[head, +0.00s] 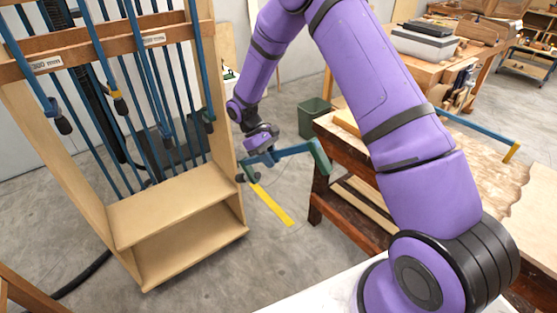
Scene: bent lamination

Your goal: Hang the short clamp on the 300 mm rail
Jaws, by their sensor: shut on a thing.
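My gripper (262,150) is at the end of my purple arm, in the middle of the head view. It is shut on a short blue-green clamp (295,150). The clamp is held in the air, roughly level, with a green jaw (321,157) at its right end. The wooden rack at left has a front rail (100,52) with two white labels, one at left (47,63) and one at right (153,40). I cannot read which is 300 mm. The clamp is to the right of the rack's right post, apart from the rail. My gripper hides part of the clamp.
Several long blue clamps (105,50) hang on the rack, above its low shelf (170,205). A workbench (335,140) stands at right, with a blue clamp (480,132) on it. A green bin (313,117) is behind. A yellow strip (270,204) shows below my gripper.

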